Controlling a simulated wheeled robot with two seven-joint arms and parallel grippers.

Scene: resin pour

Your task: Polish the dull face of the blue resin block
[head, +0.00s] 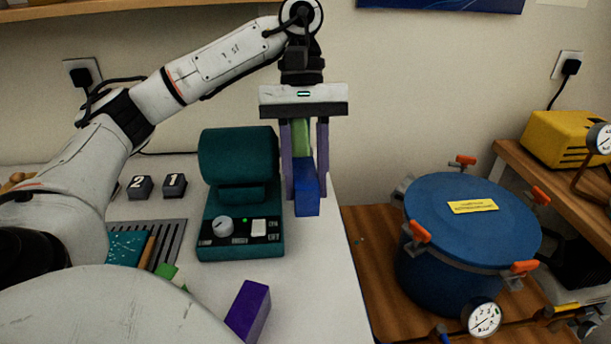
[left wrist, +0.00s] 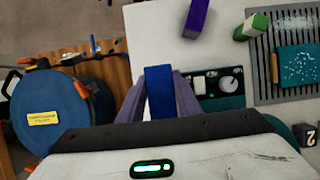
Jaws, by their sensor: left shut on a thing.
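My left gripper (head: 305,190) comes down from above at the right of the teal machine, its two purple fingers shut on the blue resin block (head: 307,202). The block hangs upright, with a green section showing above the blue between the fingers. In the left wrist view the blue block (left wrist: 159,92) sits between the fingers; I cannot tell which face is dull. The teal machine (head: 208,238) has a drum (head: 238,155), a knob (head: 223,226), a white switch (head: 259,227) and a small lit green light. The block appears apart from it. My right gripper is not in view.
A purple block (head: 248,312) and a green-and-white block (head: 170,276) are near the front. A slotted grey rack (head: 170,238) holds a teal cloth (head: 124,246). Tiles marked 2 (head: 140,187) and 1 (head: 174,185) stand left. A blue pressure pot (head: 450,265) stands right, beyond the table edge.

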